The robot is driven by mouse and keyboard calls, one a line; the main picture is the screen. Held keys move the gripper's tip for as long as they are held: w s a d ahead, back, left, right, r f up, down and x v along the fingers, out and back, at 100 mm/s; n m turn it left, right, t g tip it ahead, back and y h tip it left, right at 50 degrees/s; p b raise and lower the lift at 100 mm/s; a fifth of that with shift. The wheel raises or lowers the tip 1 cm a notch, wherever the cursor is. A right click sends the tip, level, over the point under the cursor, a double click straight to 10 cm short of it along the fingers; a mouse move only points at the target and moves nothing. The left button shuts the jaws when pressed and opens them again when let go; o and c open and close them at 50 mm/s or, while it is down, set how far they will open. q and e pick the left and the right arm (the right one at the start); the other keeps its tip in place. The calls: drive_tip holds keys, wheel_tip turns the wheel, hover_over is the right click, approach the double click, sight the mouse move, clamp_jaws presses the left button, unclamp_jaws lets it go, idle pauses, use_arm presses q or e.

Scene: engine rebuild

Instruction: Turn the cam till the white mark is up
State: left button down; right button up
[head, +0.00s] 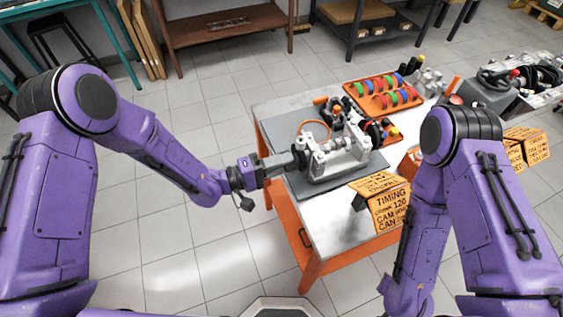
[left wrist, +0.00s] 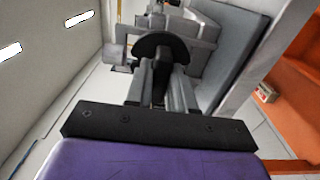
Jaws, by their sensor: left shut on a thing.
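The engine assembly (head: 338,156) stands on a grey mat on the workbench and shows as grey metal blocks in the head view. My left gripper (head: 290,164) reaches it from the left side. In the left wrist view, the left gripper (left wrist: 160,82) is shut on a dark part at the end of the assembly, in front of a black rounded disc (left wrist: 160,47). I take this part to be the cam's end. I cannot make out a white mark in either view. My right arm comes in at the right of the head view, and its gripper is out of the picture.
Orange boxes with black lettering (head: 388,212) stand at the bench's front right. An orange tray (head: 383,94) with red, green and blue rings lies behind the assembly. The bench top (head: 330,222) is bare at its front left. A second engine (head: 515,80) is at the far right.

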use_arm(q)
drive_tip(key=c, duration=1.1)
unclamp_jaws()
drive_tip(key=shift+o, duration=0.2)
drive_tip(key=shift+a, duration=0.15)
drive_tip(key=b+v, duration=0.2)
drive_tip(key=v, duration=0.8)
drive_tip(key=shift+a+b, duration=0.15)
drive_tip(key=shift+b, duration=0.25)
drive_tip(key=shift+s, duration=0.1)
